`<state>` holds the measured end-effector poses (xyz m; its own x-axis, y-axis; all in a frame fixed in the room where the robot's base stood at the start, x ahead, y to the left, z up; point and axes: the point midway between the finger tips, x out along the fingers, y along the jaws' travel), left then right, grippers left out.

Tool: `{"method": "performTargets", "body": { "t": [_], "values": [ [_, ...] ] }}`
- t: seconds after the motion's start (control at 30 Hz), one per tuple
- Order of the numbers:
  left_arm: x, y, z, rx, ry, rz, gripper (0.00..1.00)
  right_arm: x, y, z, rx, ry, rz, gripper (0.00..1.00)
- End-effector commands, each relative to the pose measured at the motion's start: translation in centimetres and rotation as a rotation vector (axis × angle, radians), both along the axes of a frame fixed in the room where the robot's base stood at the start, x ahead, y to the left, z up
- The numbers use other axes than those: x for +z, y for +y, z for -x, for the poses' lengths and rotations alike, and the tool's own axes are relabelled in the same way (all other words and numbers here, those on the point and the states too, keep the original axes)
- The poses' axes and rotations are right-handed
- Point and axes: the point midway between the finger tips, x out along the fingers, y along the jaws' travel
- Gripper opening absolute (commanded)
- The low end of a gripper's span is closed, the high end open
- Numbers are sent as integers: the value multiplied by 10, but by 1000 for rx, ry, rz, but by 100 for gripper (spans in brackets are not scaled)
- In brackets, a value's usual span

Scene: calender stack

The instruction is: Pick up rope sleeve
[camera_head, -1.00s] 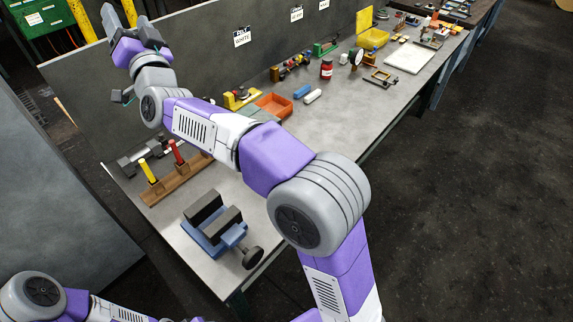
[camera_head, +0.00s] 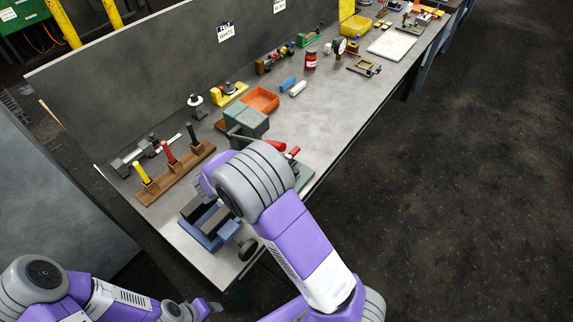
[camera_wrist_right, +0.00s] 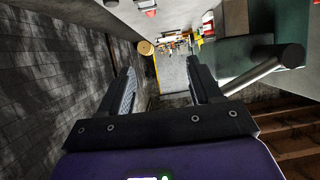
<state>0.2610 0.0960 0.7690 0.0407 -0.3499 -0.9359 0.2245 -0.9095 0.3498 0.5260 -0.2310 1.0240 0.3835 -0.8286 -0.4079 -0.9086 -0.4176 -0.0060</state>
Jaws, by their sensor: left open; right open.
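I cannot surely tell which thing is the rope sleeve. A white cylinder (camera_head: 298,88) and a blue one (camera_head: 287,82) lie on the bench in the middle, near the orange bin. In the right wrist view a small round tan piece (camera_wrist_right: 145,47) shows far off between the fingers. My right gripper (camera_wrist_right: 163,82) is open and empty there. In the head view its arm bends over the blue vise and hides the gripper. My left gripper (camera_head: 211,305) is at the bottom left, off the bench's front corner, open and holding nothing I can see.
A blue vise (camera_head: 212,232) stands at the near end of the bench. A wooden rack with handled tools (camera_head: 178,173), a grey-green lever box (camera_head: 246,122) and an orange bin (camera_head: 262,99) stand behind. A grey panel (camera_head: 150,75) backs the bench. The middle right of the top is clear.

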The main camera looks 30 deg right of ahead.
Motion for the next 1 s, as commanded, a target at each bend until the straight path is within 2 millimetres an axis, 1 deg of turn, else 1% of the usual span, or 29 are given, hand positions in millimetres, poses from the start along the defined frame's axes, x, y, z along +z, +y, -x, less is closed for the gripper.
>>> {"method": "performTargets", "body": {
  "t": [0.03,0.1,0.17,0.3,0.4,0.5,0.67,0.77,1.0],
  "values": [
    [-2,0,0,0,0,0,48,-1,-9,1,-23,-2,18,64],
    [-4,0,0,0,0,0,48,-7,-15,2,-37,1,30,64],
    [-7,0,0,0,0,0,48,-18,-16,3,-39,3,33,64],
    [-13,0,0,0,0,0,48,-46,-15,3,-38,0,32,64],
    [-16,0,0,1,0,0,48,-62,-15,2,-36,-1,30,64],
    [-18,0,0,1,0,0,48,-72,-15,2,-36,-3,29,64],
    [-19,0,0,0,0,0,48,-79,-19,1,-39,-5,28,64],
    [-21,0,0,0,0,0,48,-84,-30,-4,-39,-5,28,64],
    [-27,0,0,0,0,0,48,-100,-67,-20,-38,-6,28,64]
  ]
}}
